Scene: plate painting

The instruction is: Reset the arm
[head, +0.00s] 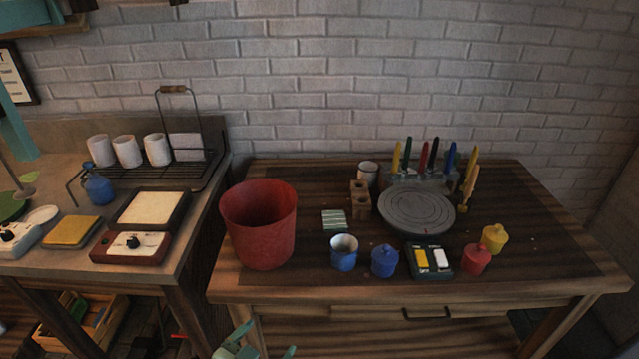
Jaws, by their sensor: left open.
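My left gripper (264,342) shows at the bottom edge of the head view, with green fingers. It is open, and nothing shows between its fingers. It is low, in front of the wooden table's (290,290) front edge and apart from the things on top. Most of my left arm is out of view. My right gripper is not in view.
The table holds a red bucket (260,228), a grey turntable (417,212), upright coloured tools, a white-and-blue cup (344,252), blue, red and yellow pots, and a paint tray (430,261). A left bench holds a rack with white cups (127,151).

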